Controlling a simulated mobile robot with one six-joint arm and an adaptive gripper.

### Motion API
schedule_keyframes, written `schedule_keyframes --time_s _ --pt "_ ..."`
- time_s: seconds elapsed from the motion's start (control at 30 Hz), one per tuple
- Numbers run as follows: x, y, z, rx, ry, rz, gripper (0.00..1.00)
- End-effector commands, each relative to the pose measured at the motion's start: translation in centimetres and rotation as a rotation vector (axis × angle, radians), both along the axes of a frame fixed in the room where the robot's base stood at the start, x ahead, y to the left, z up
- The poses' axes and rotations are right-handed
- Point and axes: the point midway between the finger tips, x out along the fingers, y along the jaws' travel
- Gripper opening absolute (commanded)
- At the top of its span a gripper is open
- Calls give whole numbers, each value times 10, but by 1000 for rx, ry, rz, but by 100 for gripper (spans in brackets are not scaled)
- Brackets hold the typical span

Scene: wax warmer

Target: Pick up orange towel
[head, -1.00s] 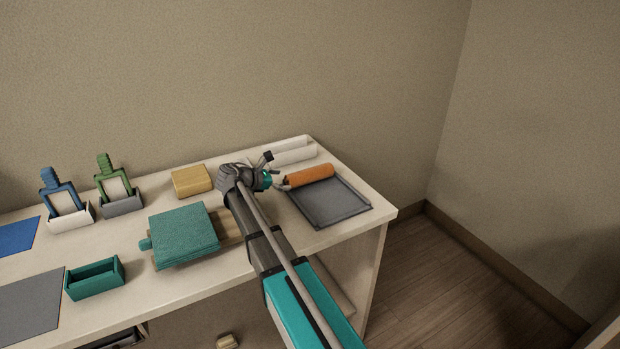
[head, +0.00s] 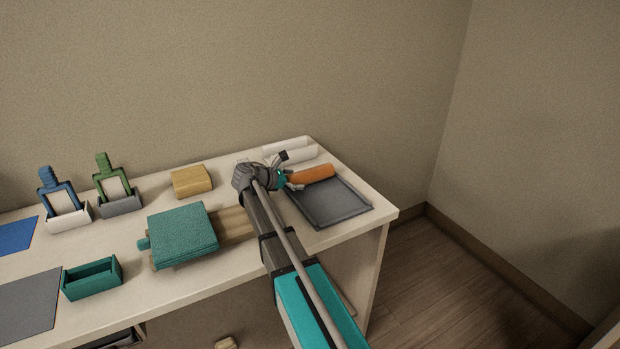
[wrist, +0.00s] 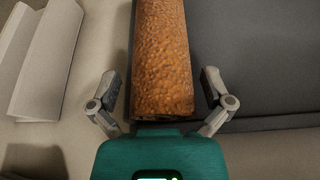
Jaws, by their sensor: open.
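The orange towel (head: 314,173) is a rolled, textured cylinder lying at the back left edge of a dark grey tray (head: 335,206). In the wrist view the towel (wrist: 161,58) runs lengthwise up the middle. My gripper (head: 290,178) is at the towel's left end in the head view. In the wrist view my gripper (wrist: 160,88) is open, with one finger on each side of the towel's near end. A gap shows between each finger and the towel. My gripper hides the towel's left end in the head view.
A tan block (head: 191,181) and a teal towel on a board (head: 183,234) stand to the left. A wall rises behind the table.

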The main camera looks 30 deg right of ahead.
Motion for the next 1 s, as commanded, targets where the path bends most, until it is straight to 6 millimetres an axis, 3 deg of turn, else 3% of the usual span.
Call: schedule_keyframes --time_s 0.47,0.8,0.83,1.0 --pt "0 0 0 0 0 0 98" --pt "0 -1 0 0 0 -1 35" --pt "0 -1 0 0 0 -1 31" --pt "0 -1 0 -1 0 -1 31"
